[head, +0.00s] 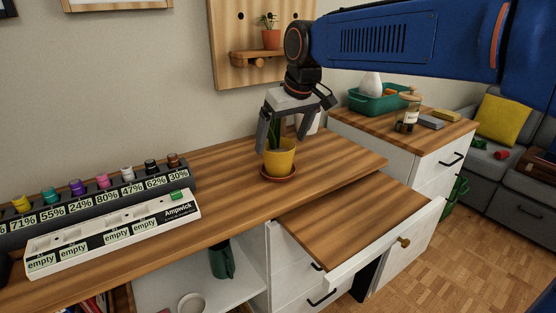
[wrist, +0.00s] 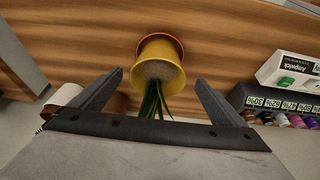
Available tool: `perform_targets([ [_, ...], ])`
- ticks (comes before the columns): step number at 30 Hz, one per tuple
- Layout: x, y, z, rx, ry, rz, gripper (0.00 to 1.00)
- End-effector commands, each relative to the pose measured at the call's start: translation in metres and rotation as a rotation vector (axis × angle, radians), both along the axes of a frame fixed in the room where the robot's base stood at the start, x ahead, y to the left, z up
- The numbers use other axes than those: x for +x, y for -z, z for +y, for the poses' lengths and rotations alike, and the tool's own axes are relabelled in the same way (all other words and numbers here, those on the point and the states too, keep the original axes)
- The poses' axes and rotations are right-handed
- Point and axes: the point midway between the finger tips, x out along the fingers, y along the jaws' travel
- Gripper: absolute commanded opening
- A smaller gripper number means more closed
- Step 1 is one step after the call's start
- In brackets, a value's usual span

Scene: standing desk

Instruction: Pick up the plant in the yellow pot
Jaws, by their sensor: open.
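The yellow pot (head: 280,158) stands upright on a reddish-brown saucer (head: 279,177) on the wooden desk top, in the middle of the head view. Long green leaves of the plant (head: 274,130) rise from it, partly hidden by my gripper. My gripper (head: 281,143) is open above the pot, its fingers pointing down on either side of the leaves. In the wrist view the pot (wrist: 160,67) lies just beyond the fingertips, between the two fingers (wrist: 159,78). I see no clear contact between fingers and pot.
A white "Ampwick" rack (head: 115,233) and a grey row of coloured bottles (head: 95,200) stand left on the desk. A small potted plant (head: 271,38) sits on a wall shelf. A wooden pull-out board (head: 355,220) extends at right.

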Motion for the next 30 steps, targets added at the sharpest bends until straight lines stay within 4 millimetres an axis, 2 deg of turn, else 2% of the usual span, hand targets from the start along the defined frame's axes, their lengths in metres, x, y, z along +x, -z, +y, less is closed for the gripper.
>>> perform_targets([
  [8,0.005,0.012,0.003,0.000,0.000,0.000,0.95],
  [19,0.023,0.051,0.012,-0.001,0.000,0.001,0.95],
  [26,0.024,0.054,0.012,0.000,0.000,0.000,0.95],
  [28,0.024,0.053,0.012,0.000,0.000,0.000,0.83],
  [30,0.024,0.053,0.012,0.000,0.000,0.000,0.66],
])
